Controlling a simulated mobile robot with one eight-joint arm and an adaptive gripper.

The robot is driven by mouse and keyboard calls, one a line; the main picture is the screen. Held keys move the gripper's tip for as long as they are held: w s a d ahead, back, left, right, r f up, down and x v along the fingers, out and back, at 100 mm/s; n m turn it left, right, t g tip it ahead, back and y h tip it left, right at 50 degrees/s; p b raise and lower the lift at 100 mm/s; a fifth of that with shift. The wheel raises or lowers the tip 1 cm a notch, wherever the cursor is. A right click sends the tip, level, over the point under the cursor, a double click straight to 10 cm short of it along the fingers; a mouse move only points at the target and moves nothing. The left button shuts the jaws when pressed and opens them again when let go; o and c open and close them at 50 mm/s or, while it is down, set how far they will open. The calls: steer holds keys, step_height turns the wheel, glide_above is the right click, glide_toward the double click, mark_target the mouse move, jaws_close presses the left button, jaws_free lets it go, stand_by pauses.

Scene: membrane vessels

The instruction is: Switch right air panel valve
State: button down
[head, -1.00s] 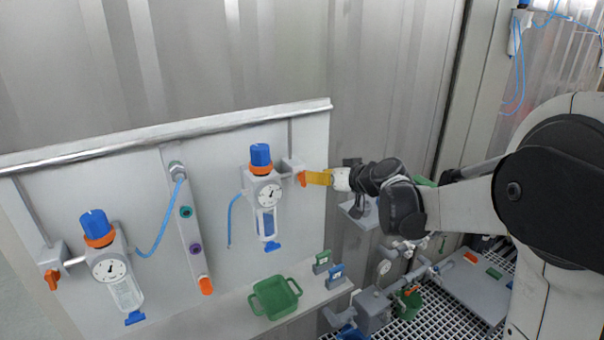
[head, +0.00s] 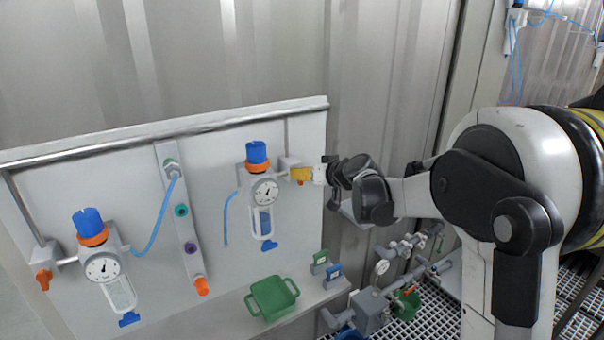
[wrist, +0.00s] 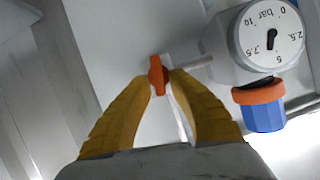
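The right air panel valve has an orange handle (wrist: 157,75), seen upright in the wrist view. In the head view, the handle is mostly hidden behind my yellow fingers, at the small grey valve body (head: 289,162) right of the right regulator (head: 262,190). My gripper (head: 301,174) has reached the valve from the right. In the wrist view, its two yellow fingertips (wrist: 163,76) converge on either side of the handle and appear to touch it. The regulator's dial (wrist: 270,36) and blue knob (wrist: 264,116) show at the right of the wrist view.
The left regulator (head: 103,268) has its own orange valve handle (head: 43,279). A hose manifold (head: 182,215) stands between the regulators. A green tray (head: 271,297) sits on the shelf below. Pipes (head: 380,297) and floor grating lie at lower right.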

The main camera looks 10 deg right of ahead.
stand_by(0.4)
steer(key=m+y, duration=0.2)
steer(key=m, duration=0.1)
steer(key=shift+w+d+f, duration=0.1)
steer(key=shift+w+d, duration=0.05)
steer(key=shift+d, duration=0.1)
steer(key=shift+w+d+f+m+t+y+b, duration=0.15)
steer(key=shift+m+y+b, duration=0.6)
steer(key=shift+m, duration=0.7)
steer(key=shift+s+f+m+t+y+b, duration=0.15)
steer(key=shift+m+y+b, duration=0.6)
steer(key=shift+m, duration=0.75)
steer(key=shift+w+d+f+m+t+y+b, duration=0.15)
steer(key=shift+m+y+b, duration=0.35)
steer(key=shift+m+y, duration=0.7)
steer(key=shift+a+m, duration=0.1)
steer(key=shift+m, duration=0.35)
steer(key=c, duration=1.5)
jaws_free()
steer(key=shift+a+h, duration=0.1)
steer(key=shift+h, duration=0.2)
steer(key=shift+f, duration=0.1)
